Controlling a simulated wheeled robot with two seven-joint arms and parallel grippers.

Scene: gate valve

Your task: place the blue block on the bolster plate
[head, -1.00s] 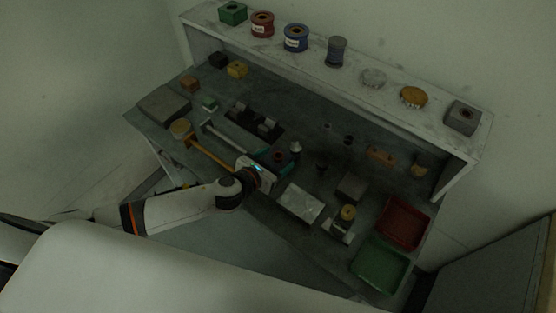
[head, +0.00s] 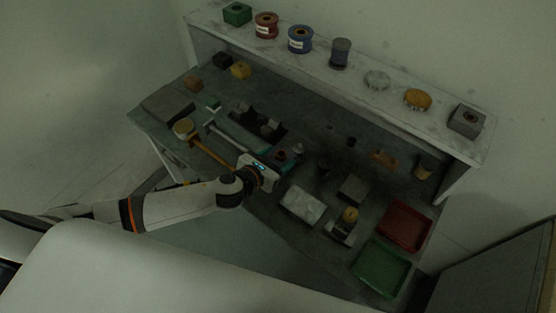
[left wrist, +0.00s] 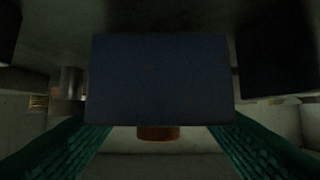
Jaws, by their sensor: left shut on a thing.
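The blue block (left wrist: 160,80) fills the middle of the left wrist view, dark blue and flat-faced. It sits between the green fingers of my left gripper (left wrist: 160,135), which is shut on it. In the head view my left gripper (head: 281,165) is over the bench, left of a pale flat plate (head: 302,203); the block is hard to make out there. A grey slab (head: 167,102) lies at the bench's left end. I cannot tell which of these, if either, is the bolster plate. My right gripper is not in view.
A red tray (head: 404,226) and a green tray (head: 381,267) are at the bench's right end. A grey block (head: 352,188) stands right of the pale plate. A shelf (head: 360,79) with spools runs behind.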

